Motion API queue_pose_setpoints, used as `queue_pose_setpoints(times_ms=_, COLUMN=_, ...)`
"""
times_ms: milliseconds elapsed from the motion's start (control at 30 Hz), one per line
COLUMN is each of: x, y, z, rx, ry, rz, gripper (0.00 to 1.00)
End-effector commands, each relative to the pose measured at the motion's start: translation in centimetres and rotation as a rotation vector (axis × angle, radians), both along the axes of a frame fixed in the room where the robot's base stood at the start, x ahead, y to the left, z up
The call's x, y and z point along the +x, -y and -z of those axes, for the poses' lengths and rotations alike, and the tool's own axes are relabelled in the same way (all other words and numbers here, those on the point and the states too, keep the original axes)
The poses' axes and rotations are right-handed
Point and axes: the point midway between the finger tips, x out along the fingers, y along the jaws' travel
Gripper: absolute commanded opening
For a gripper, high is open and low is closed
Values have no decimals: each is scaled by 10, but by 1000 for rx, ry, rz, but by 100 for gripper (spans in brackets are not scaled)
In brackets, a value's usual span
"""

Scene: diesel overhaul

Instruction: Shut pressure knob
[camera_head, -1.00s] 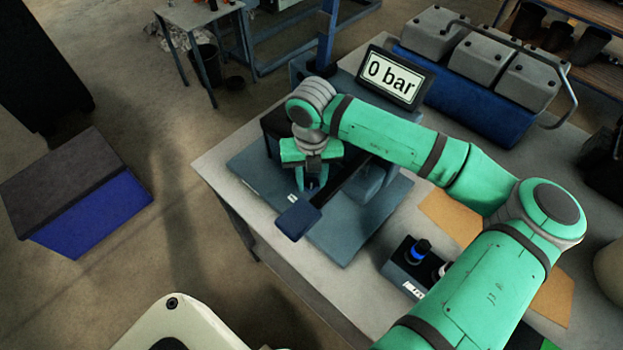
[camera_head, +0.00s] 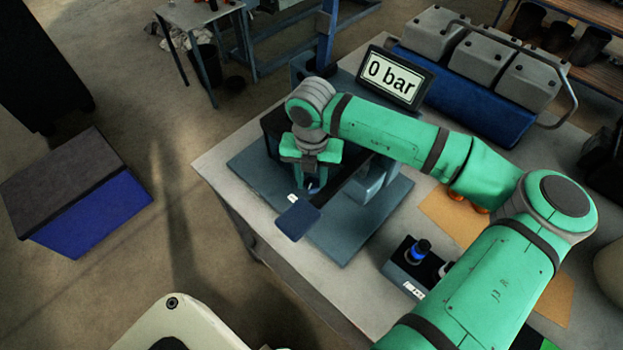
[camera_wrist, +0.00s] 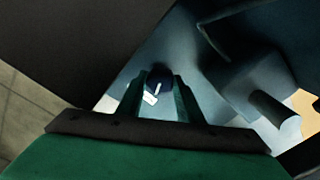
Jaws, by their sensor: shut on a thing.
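My gripper (camera_head: 312,182) points down over the blue-grey test stand (camera_head: 250,170) on the bench, beside a black lever arm with a dark blue pad (camera_head: 297,220). It is shut on a dark blue pressure knob, which shows between the two green fingers in the wrist view (camera_wrist: 159,80). Only a little of the knob shows in the head view (camera_head: 314,187); the fingers hide the rest. A small white mark (camera_wrist: 150,99) lies close to the knob. The display (camera_head: 395,77) reads "0 bar".
A small box with a blue-ringed knob (camera_head: 418,250) stands at the bench's front. A grey-and-blue engine part (camera_head: 480,70) with a bent pipe is at the back right. My arm spans the bench's right side.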

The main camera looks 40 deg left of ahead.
Motion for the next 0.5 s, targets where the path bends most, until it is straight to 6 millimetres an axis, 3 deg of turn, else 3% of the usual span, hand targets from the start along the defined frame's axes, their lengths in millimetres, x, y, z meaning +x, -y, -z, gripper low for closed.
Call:
queue_pose_setpoints(times_ms=67, x=0, y=0, z=0, rx=1, ry=0, rz=-1, gripper=10)
queue_pose_setpoints(times_ms=100, x=0, y=0, z=0, rx=1, ry=0, rz=-1, gripper=38)
queue_pose_setpoints(times_ms=167, x=0, y=0, z=0, rx=1, ry=0, rz=-1, gripper=51)
queue_pose_setpoints(times_ms=500, x=0, y=0, z=-2, rx=0, ry=0, rz=-1, gripper=51)
